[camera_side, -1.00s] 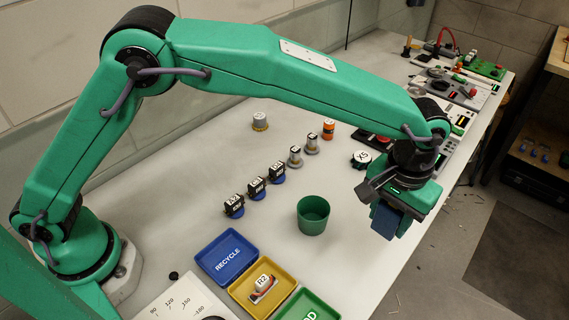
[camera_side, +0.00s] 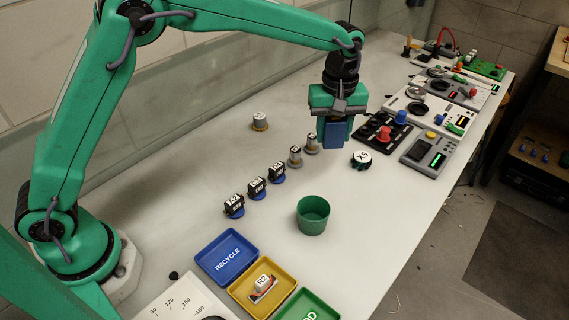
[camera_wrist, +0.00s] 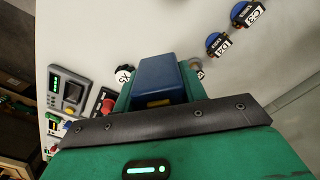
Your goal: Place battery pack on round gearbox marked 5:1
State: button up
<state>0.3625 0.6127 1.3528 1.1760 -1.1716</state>
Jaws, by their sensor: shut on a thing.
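A blue block, taken to be the battery pack (camera_side: 336,137), is held in my gripper (camera_side: 336,118) and hangs below it above the bench. In the wrist view the blue pack (camera_wrist: 163,78) sticks out ahead of the green jaws (camera_wrist: 158,92). No label reading 5:1 is legible. A round dark piece with a white top marked like X5 (camera_side: 361,158) stands on the bench, below and right of the pack; it also shows in the wrist view (camera_wrist: 124,76). Two small grey round pieces with white tops (camera_side: 295,156) (camera_side: 311,143) stand left of the pack, their marks unclear.
Several black servos with blue bases (camera_side: 257,188) stand in a row. A green cup (camera_side: 313,215) is in front. Blue (camera_side: 227,256) and yellow (camera_side: 262,288) trays lie nearer. Control panels (camera_side: 430,149) fill the right side.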

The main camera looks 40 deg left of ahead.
jog(key=w+a+r+n, duration=0.2)
jog(key=a+n, duration=0.7)
jog(key=a, duration=1)
send_over(260, 116)
notch_tip(260, 116, down, 7)
jog(key=shift+a, duration=0.1)
jog(key=shift+f, duration=2)
jog(key=shift+f, duration=0.15)
jog(key=o, duration=1)
notch_tip(260, 116, up, 12)
